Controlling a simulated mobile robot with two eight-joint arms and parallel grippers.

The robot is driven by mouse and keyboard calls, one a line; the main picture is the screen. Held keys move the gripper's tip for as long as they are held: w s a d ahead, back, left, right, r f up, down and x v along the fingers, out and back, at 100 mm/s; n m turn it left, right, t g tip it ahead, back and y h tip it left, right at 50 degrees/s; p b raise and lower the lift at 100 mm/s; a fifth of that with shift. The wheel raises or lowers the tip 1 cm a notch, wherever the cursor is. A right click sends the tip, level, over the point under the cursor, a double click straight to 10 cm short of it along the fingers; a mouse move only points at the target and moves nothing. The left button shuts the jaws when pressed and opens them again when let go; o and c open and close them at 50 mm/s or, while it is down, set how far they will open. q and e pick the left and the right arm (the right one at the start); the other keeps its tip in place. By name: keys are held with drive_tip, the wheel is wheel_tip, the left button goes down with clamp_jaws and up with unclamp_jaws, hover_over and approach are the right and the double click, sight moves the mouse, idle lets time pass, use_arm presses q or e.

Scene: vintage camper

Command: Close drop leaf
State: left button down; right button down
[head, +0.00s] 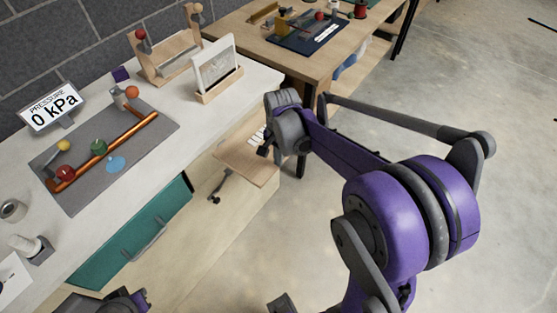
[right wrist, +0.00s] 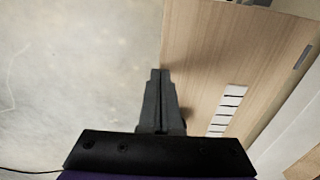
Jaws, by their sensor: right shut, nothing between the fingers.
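The drop leaf is a light wood panel (head: 243,166) sticking out from the pale cabinet front, below the worktop's right end. A dark bracket (head: 218,184) shows at its left edge. My right gripper (head: 264,150) is at the leaf's far right side, its fingers small and partly hidden by the wrist. In the right wrist view its closed, empty fingers (right wrist: 160,78) point along the left edge of the wood panel (right wrist: 205,50). I cannot tell whether they touch it. Part of my left arm, possibly its gripper (head: 118,301), shows at the bottom left; its fingers are unclear.
The white worktop (head: 190,125) holds a grey mat (head: 75,190), a pressure sign (head: 52,107) and wooden stands. A teal drawer (head: 130,240) is below. A wooden table (head: 290,60) stands behind. The concrete floor on the right is clear.

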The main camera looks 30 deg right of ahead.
drive_tip(key=shift+f, duration=0.35)
use_arm(q)
drive_tip(key=shift+f, duration=0.15)
use_arm(e)
drive_tip(key=shift+f, duration=0.15)
